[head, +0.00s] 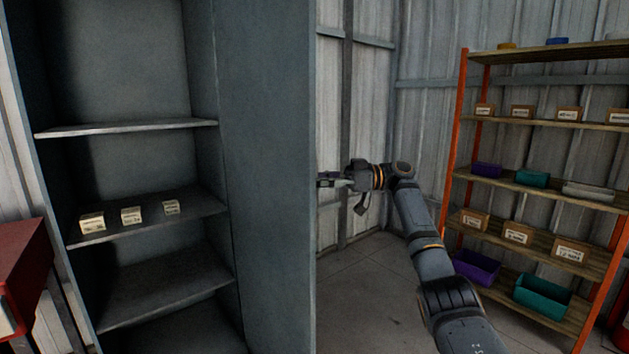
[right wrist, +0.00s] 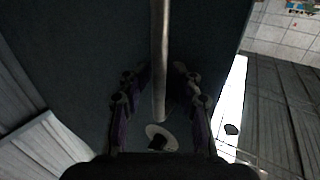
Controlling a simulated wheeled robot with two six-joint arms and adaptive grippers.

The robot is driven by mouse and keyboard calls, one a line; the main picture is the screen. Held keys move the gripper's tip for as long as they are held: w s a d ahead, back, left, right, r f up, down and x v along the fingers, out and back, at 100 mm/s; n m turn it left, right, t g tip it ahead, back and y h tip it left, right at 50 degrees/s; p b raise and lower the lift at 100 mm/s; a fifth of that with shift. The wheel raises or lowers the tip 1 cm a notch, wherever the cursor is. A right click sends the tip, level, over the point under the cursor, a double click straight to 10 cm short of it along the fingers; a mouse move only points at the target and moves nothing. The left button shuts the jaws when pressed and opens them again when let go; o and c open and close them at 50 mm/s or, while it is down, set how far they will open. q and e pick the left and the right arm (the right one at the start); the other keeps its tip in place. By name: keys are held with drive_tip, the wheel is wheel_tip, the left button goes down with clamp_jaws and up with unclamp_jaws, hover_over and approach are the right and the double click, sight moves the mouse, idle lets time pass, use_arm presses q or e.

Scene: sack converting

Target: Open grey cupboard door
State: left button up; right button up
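The grey cupboard (head: 125,50) stands at the left of the head view with its shelves exposed. Its grey door (head: 268,150) is swung out, standing at the right side of the opening. My right gripper (head: 327,181) is just beyond the door's free edge, on its outer side, with the fingertips partly hidden. In the right wrist view, a vertical bar handle (right wrist: 159,55) on the dark door face runs between my two spread fingers, with gaps visible on both sides. My right gripper is open around the handle. My left gripper is out of view.
Three small boxes (head: 131,215) sit on the cupboard's middle shelf. A red cabinet (head: 25,265) stands at the lower left. An orange-framed rack (head: 462,140) with bins and cartons stands at the right. The floor (head: 360,285) between door and rack is clear apart from my arm above it.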

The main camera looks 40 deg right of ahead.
drive_tip(key=shift+r, duration=0.1)
drive_tip(key=v, duration=1.2)
idle(0.4)
